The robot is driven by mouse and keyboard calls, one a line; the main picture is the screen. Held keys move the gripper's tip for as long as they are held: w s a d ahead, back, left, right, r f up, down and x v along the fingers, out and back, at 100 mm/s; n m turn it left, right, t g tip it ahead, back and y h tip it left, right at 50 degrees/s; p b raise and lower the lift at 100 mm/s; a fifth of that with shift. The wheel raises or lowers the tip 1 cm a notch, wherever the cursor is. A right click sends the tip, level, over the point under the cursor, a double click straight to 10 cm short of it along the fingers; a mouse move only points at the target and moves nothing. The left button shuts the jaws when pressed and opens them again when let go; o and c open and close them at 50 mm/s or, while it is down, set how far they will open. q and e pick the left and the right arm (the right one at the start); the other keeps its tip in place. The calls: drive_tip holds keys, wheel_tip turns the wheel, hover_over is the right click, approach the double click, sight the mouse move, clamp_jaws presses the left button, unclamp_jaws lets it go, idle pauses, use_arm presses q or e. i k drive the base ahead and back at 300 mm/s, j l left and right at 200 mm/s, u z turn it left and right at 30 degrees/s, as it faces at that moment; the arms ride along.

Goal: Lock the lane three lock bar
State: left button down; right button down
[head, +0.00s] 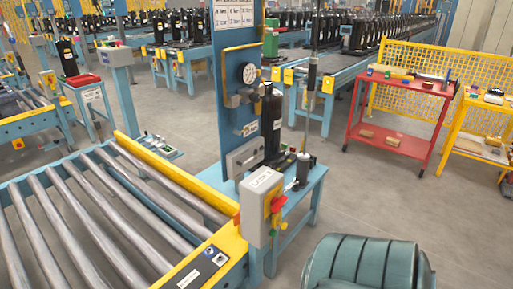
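No part that I can surely name as the lane three lock bar shows in the head view. A grey control box (262,207) stands at the near right corner of a roller conveyor (110,215). It has a small label on top, too small to read surely, and a yellow face with red and green parts on its right side. A yellow rail (170,177) runs along the conveyor's far side. Neither of my grippers is in view.
A blue bench (310,190) with a tall panel, a gauge and a black cylinder stands behind the box. A rounded teal ribbed object (365,265), unidentified, fills the bottom right. A red cart (400,110) and yellow mesh fence stand at right. Grey floor (390,200) between is clear.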

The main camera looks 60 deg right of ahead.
sight(276, 219)
drive_tip(key=z, duration=2.05)
